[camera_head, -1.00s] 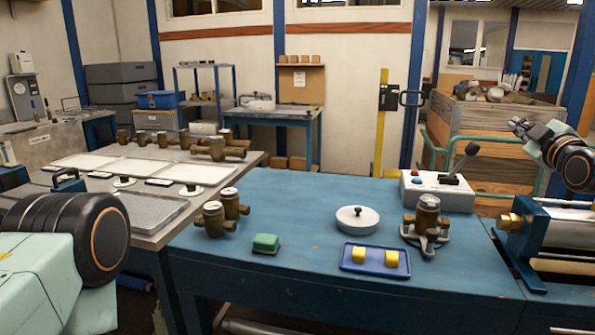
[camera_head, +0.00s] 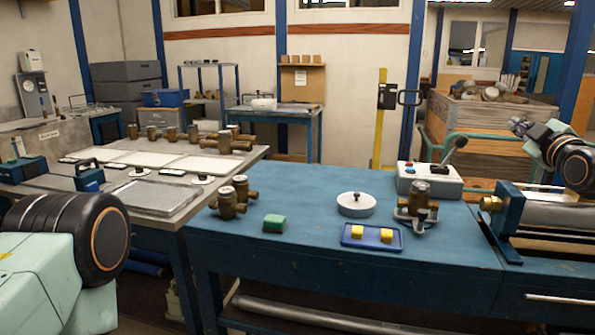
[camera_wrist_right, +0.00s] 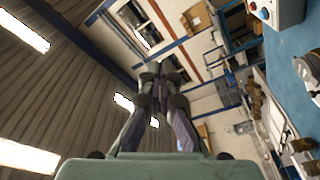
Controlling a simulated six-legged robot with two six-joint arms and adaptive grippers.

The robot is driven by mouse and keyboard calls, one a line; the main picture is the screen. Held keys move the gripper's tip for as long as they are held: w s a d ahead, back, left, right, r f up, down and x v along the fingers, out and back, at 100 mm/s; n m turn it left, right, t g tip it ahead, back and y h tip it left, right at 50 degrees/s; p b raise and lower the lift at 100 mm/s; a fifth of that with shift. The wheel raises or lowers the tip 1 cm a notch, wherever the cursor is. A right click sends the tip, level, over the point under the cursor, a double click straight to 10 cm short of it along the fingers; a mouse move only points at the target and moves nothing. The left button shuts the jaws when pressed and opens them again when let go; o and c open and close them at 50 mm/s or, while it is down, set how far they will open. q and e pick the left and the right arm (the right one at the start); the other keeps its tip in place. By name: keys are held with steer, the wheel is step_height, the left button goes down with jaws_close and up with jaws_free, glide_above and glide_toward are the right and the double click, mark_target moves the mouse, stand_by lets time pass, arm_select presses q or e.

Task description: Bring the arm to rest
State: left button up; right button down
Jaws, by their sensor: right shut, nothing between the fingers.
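My right gripper (camera_head: 522,127) is at the right of the head view, raised above the right end of the blue bench (camera_head: 300,190). It is clear of everything on the bench. In the right wrist view its fingers (camera_wrist_right: 160,68) are together with nothing between them. They point towards the far wall and the ceiling side of that view. My left arm comes in at the lower left of the head view. Its gripper is out of view.
A grey table (camera_head: 190,215) stands left.

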steer(key=s+a+f+m+g, duration=0.2)
steer(key=a+f, duration=0.3)
steer(key=f, duration=0.4)
steer(key=s+a+f+m+g+y, duration=0.1)
steer(key=s+a+f+m, duration=0.3)
steer(key=f, duration=0.5)
steer(key=s+a+f+m+g+y, duration=0.1)
steer(key=s+a+f+m+g, duration=0.2)
steer(key=a+f, duration=0.4)
steer(key=shift+s+a+f+m+g, duration=0.15)
steer(key=shift+s+f, duration=0.15)
steer(key=shift+f, duration=0.25)
steer(key=shift+s+a+f+m+g, duration=0.15)
steer(key=shift+s+f, duration=0.15)
steer(key=shift+f, duration=0.25)
steer(key=s+a+f+m+g, duration=0.1)
steer(key=s+a+f+g, duration=0.2)
steer(key=s+f, duration=0.65)
steer(key=s+a+f+m+g, duration=0.1)
steer(key=s+a+f+g, duration=0.25)
steer(key=s+f, duration=0.55)
steer(key=s+a+f+g, duration=0.1)
steer(key=s+f+g, duration=0.2)
steer(key=s, duration=0.9)
steer(key=s+a+f+n+g, duration=0.1)
steer(key=s+a+f+g, duration=0.1)
steer(key=s, duration=1)
steer(key=shift+s+f+g, duration=0.35)
steer(key=shift+f+g, duration=0.1)
steer(key=shift+f, duration=0.35)
